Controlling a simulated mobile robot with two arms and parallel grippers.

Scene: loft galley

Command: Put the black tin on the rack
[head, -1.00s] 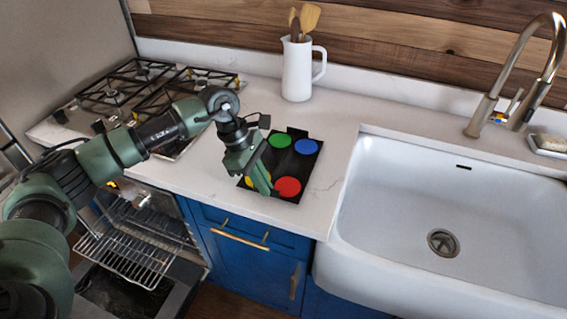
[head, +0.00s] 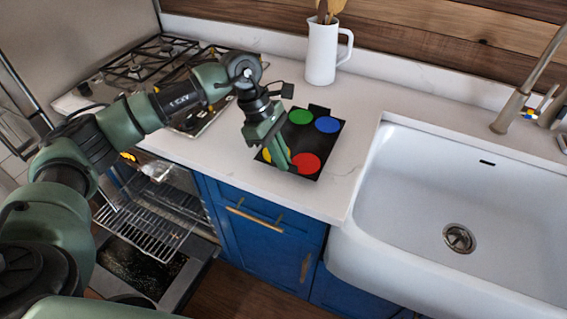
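The black tin (head: 324,151) lies flat on the white counter, with green, blue, red and yellow round spots and a tab at its back edge. My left gripper (head: 287,166) points down over the tin's front left part, between the yellow and red spots, and partly covers the yellow one. Its fingertips are at or just above the tin; I cannot tell whether they touch or grip it. The wire rack (head: 150,232) sticks out of the open oven below the counter at the left and looks empty. My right gripper is not in view.
A gas stove (head: 150,65) stands at the back left. A white pitcher (head: 322,52) with wooden utensils stands behind the tin. A white sink (head: 455,190) with a tap (head: 530,80) fills the right. The lowered oven door (head: 150,275) lies below the rack.

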